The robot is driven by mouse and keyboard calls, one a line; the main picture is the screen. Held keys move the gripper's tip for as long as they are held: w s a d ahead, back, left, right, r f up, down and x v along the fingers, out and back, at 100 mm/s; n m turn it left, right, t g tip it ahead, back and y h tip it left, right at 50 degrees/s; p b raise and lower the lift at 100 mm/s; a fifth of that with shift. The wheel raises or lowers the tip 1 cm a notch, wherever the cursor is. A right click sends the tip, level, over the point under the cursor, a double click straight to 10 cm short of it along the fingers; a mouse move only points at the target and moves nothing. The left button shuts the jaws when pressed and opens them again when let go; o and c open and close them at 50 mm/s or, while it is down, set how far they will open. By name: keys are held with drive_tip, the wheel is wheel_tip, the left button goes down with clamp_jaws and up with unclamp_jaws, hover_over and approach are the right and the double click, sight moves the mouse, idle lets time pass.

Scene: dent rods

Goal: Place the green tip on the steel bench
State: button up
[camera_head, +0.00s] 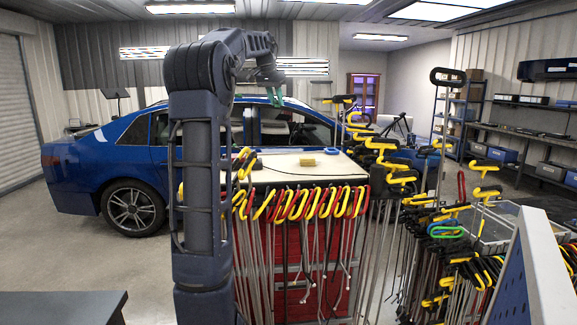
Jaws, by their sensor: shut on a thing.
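My gripper (271,84) is raised above the cart in front of the blue car, at the end of my dark arm. It is shut on a small green piece (275,97), which hangs just below it and looks like the green tip. The fingers are small and partly hidden by the arm. A dark grey flat bench top (60,306) shows at the lower left, bare where visible. A long workbench (528,134) runs along the right wall. I cannot tell which is the steel bench.
A red cart (300,270) has a pale top (290,172) with a yellow block (307,162). Many rods with yellow and red handles hang around it and crowd the right, with a green-handled one (446,231) there. A blue car (90,165) stands behind. The left floor is clear.

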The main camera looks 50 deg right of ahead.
drive_tip(key=shift+m, duration=0.3)
drive_tip(key=f, duration=0.6)
drive_tip(key=s+f, duration=0.1)
drive_tip(key=f, duration=0.6)
drive_tip(key=s+d+f, duration=0.1)
drive_tip(key=f, duration=0.5)
drive_tip(key=shift+f, duration=3)
drive_tip(key=o, duration=0.9)
drive_tip(key=shift+f, duration=0.1)
drive_tip(key=v, duration=0.5)
drive_tip(key=shift+w, duration=0.1)
drive_tip(key=shift+o, duration=0.3)
wheel_tip(320, 180, up, 7)
